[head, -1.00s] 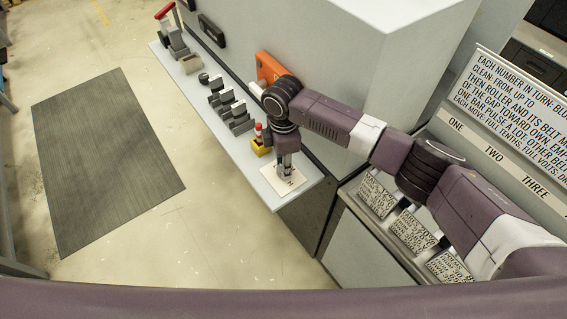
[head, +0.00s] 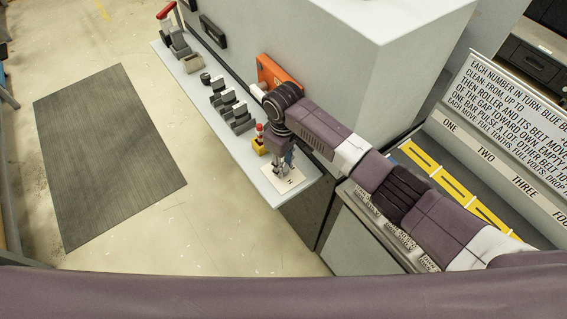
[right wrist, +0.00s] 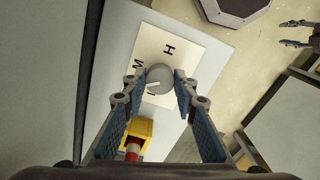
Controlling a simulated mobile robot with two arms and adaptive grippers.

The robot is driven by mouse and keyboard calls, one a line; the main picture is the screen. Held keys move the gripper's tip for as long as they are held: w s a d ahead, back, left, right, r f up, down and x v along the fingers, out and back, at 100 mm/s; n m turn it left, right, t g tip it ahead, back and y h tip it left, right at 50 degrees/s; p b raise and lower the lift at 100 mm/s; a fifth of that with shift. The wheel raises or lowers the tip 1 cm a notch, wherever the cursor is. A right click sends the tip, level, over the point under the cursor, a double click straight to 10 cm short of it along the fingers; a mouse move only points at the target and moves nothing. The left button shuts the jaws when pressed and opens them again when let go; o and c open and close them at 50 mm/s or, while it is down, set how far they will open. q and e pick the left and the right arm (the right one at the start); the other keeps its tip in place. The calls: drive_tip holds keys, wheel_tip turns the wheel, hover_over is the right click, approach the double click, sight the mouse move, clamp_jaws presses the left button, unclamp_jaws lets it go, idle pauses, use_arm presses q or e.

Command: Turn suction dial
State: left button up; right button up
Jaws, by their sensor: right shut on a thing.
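The suction dial is a round grey knob (right wrist: 160,79) with a pale pointer line, on a cream plate (right wrist: 187,61) lettered H, M and L. In the right wrist view the line points left, roughly between M and L. My right gripper (right wrist: 159,83) is shut on the knob, a finger at each side. In the head view this gripper (head: 282,172) points down at the plate (head: 293,182) on the shelf's near end and hides the knob. My left gripper (right wrist: 291,34) shows small at the right wrist view's upper right, its fingers apart.
Several grey switches (head: 228,105) and a red-handled lever (head: 168,14) line the narrow shelf (head: 200,98). An orange panel (head: 275,72) is on the machine wall behind. A dark mat (head: 108,155) lies on open floor.

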drive_tip(key=m, duration=0.6)
drive_tip(key=shift+a, duration=0.1)
drive_tip(key=shift+m, duration=0.3)
idle(0.3)
drive_tip(key=o, duration=1.2)
drive_tip(key=shift+c, duration=0.2)
wheel_tip(320, 180, up, 12)
